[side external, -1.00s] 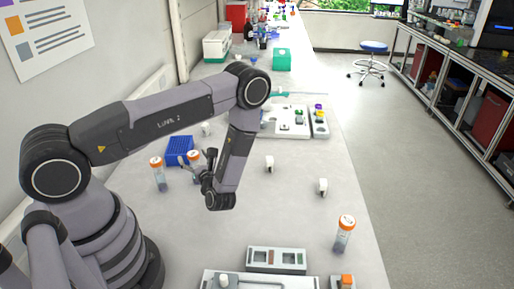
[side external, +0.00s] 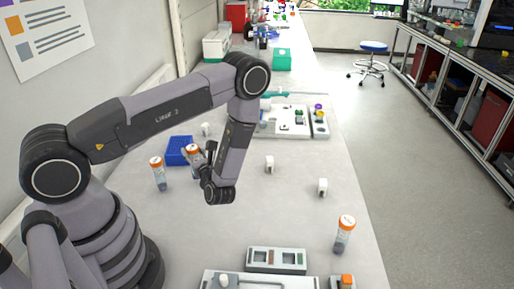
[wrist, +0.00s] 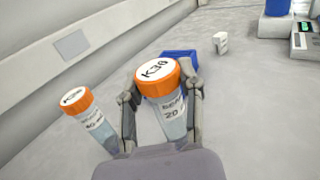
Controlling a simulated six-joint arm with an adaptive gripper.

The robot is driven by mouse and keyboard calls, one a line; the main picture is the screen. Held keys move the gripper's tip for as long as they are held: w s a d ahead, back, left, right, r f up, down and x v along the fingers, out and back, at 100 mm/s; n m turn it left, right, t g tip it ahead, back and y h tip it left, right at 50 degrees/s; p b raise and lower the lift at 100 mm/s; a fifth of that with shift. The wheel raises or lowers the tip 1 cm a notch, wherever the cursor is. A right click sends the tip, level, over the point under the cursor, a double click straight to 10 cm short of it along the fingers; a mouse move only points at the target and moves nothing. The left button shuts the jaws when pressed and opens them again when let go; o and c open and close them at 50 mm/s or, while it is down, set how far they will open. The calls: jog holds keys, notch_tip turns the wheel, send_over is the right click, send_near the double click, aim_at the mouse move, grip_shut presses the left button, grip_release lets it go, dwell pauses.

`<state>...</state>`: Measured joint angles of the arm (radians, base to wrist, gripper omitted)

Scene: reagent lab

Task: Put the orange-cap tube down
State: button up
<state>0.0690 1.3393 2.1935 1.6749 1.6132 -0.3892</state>
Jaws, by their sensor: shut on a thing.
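My gripper (side external: 203,156) is shut on an orange-cap tube (side external: 193,149). In the wrist view, the gripper (wrist: 161,92) has one finger on each side of the held tube (wrist: 172,115). Its cap label reads K30, and the tube looks roughly upright. Its lower end is hidden, so I cannot tell whether it touches the bench. A second orange-cap tube (side external: 158,174) stands just left of it, apart from the gripper; it also shows in the wrist view (wrist: 77,98). A third orange-cap tube (side external: 344,236) stands at the bench's front right.
A blue rack (side external: 177,152) is just behind the held tube. Small white items (side external: 269,164) and (side external: 322,187) stand on the bench. Grey trays (side external: 276,260) lie at the front, and a tray with small parts (side external: 287,122) farther back. The mid-bench (side external: 285,215) is clear.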

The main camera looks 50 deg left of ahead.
jog(key=r, duration=0.5)
jog(key=d+r, duration=0.1)
jog(key=r, duration=0.1)
jog(key=shift+w+r, duration=0.15)
jog(key=shift+w, duration=0.05)
jog(key=w+d+f+m+t+h, duration=0.15)
jog(key=d+t, duration=0.25)
jog(key=d, duration=0.7)
notch_tip(320, 180, down, 8)
jog(key=d, duration=0.1)
jog(key=shift+s+r+m, duration=0.15)
jog(key=shift+s+m, duration=0.1)
jog(key=shift+m, duration=0.2)
jog(key=o, duration=0.8)
jog(key=shift+c, duration=0.2)
